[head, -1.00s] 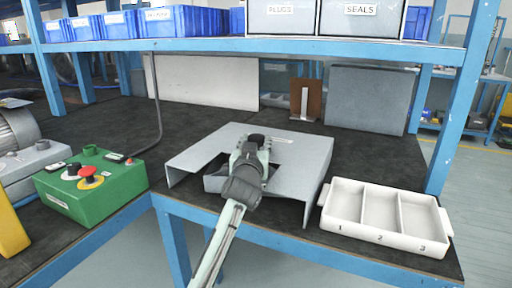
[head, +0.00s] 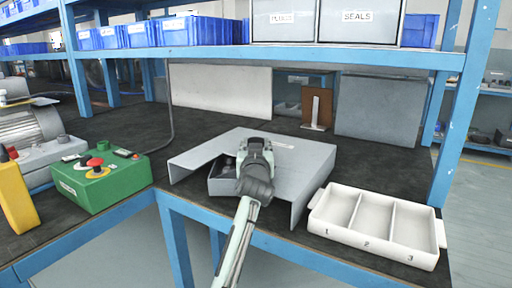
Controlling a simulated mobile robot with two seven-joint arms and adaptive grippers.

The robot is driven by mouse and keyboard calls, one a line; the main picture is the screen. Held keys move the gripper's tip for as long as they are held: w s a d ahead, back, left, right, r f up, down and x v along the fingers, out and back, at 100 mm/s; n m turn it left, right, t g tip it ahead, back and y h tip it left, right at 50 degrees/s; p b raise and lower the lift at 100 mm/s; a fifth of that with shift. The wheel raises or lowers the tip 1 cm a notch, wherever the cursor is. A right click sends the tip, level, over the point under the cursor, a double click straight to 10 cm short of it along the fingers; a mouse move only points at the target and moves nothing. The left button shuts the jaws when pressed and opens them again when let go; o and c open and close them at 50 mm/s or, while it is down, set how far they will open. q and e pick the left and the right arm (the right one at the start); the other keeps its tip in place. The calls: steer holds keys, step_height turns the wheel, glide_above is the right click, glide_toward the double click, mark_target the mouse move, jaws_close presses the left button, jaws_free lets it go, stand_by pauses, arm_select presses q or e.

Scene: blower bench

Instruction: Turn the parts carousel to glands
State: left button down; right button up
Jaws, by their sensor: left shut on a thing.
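A grey sheet-metal housing (head: 303,165) stands on the bench at the middle, with a cut-out in its front. A dark grey compartment wall (head: 222,187), apparently part of the parts carousel, shows in the cut-out at the left. My left gripper (head: 257,146) is over the top of the housing, shut on what seems to be the carousel's dark knob. The gripper hides the knob and its fingertips. A small pale mark (head: 284,145) lies on the housing top, right of the gripper. No glands label is readable. My right gripper is not in view.
A white tray (head: 318,208) with compartments numbered 1 to 3 stands right of the housing. A green control box (head: 102,190) with a red button stands left. A blue shelf (head: 300,57) holding blue bins and PLUGS and SEALS boxes spans above.

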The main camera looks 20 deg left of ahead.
arm_select(q)
steer(key=shift+r, duration=0.1)
stand_by(0.3)
steer(key=c, duration=0.9)
jaws_free()
step_height(320, 180, up, 10)
steer(key=shift+f, duration=0.1)
